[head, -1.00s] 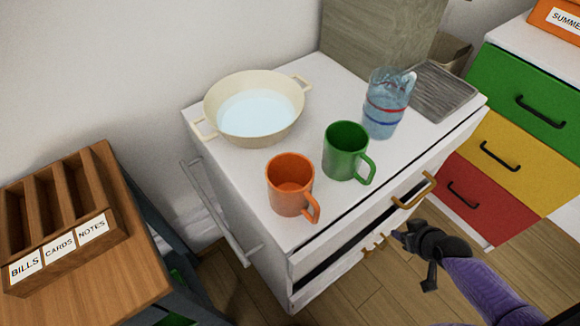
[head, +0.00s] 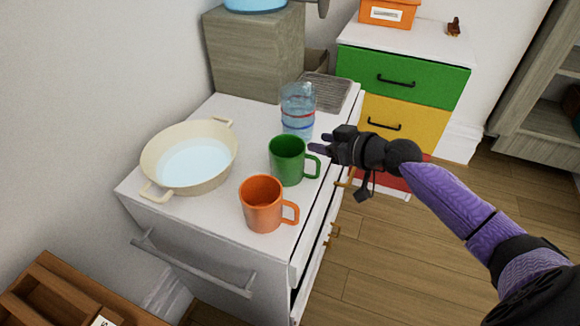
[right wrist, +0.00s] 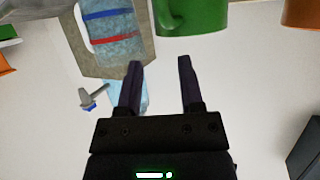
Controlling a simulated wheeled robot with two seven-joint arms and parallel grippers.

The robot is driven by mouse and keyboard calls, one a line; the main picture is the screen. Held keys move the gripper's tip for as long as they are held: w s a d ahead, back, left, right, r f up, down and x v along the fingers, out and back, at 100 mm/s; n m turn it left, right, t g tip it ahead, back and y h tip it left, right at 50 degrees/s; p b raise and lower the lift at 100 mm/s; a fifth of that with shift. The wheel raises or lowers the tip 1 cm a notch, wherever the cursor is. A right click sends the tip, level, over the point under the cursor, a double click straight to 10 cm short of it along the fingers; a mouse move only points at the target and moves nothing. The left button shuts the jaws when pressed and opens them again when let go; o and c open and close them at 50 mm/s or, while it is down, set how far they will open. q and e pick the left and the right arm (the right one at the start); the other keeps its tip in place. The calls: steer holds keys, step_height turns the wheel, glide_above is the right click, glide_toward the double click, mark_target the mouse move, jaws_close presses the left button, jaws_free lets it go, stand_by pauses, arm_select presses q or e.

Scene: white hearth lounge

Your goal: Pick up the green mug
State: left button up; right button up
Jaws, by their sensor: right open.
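The green mug (head: 286,160) stands upright on the white cabinet top, its handle on the right side in the head view. In the right wrist view the mug (right wrist: 190,16) shows at the top edge, partly cut off. My right gripper (head: 318,145) is open and empty, just right of the mug's handle in the head view and apart from it as far as I can tell. In the right wrist view its two fingers (right wrist: 160,75) are spread with nothing between them. My left gripper is not in view.
An orange mug (head: 261,204) stands in front of the green mug. A clear bottle with red and blue bands (head: 298,108) stands close behind it. A cream pan (head: 190,160) is to the left. A ribbed grey tray (head: 325,92) lies at the back right of the cabinet top (head: 245,118).

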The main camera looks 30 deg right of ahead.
mark_target(301, 140)
steer(key=b+x, duration=0.2)
steer(key=x, duration=0.4)
steer(key=shift+w+a+f, duration=0.1)
steer(key=shift+w+f, duration=0.15)
steer(key=shift+w, duration=0.1)
steer(key=shift+r, duration=0.1)
jaws_close()
steer(key=shift+s+f, duration=0.15)
steer(key=shift+f, duration=0.05)
stand_by(0.6)
